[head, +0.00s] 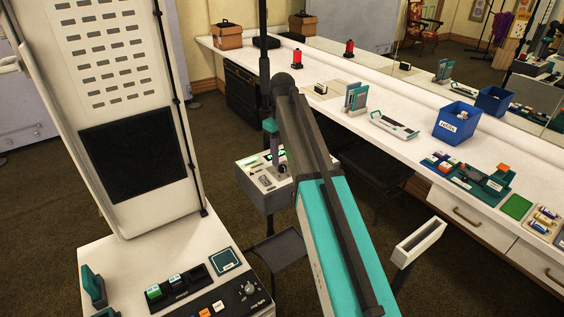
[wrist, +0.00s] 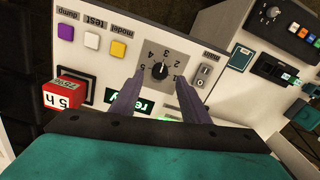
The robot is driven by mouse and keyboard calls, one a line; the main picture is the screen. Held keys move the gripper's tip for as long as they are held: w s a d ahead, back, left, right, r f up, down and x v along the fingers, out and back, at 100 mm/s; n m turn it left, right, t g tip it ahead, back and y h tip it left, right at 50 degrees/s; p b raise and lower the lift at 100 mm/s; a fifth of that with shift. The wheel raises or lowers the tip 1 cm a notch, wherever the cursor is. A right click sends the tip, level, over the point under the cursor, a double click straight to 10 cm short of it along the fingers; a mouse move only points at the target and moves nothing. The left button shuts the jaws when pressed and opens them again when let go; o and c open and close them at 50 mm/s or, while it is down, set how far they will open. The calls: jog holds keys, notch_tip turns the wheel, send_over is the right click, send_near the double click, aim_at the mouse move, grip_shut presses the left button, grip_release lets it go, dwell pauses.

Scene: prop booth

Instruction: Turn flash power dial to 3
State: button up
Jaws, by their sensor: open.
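The flash power dial (wrist: 160,71) is a small black knob on a grey square plate with numbers around it, upside down in the wrist view. Its exact setting is too small to read. The dial is on the white top panel of a grey box (head: 262,200), partly hidden behind my arm in the head view. My gripper (wrist: 160,79) is open, with a finger toward each side of the dial. Whether either finger touches the knob cannot be told. In the head view the gripper is mostly hidden over the box.
Purple (wrist: 66,32), white (wrist: 91,40) and yellow (wrist: 118,49) buttons, a red block (wrist: 65,92), a rocker switch (wrist: 203,76) and a green-lit label (wrist: 151,106) surround the dial. A white console (head: 110,262) stands front left; a long counter (head: 330,112) runs along the right.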

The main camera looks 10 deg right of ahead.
aim_at(282, 166)
notch_tip(282, 166, up, 10)
jog(key=b, duration=0.2)
jog(key=shift+r, duration=0.15)
dwell(0.7)
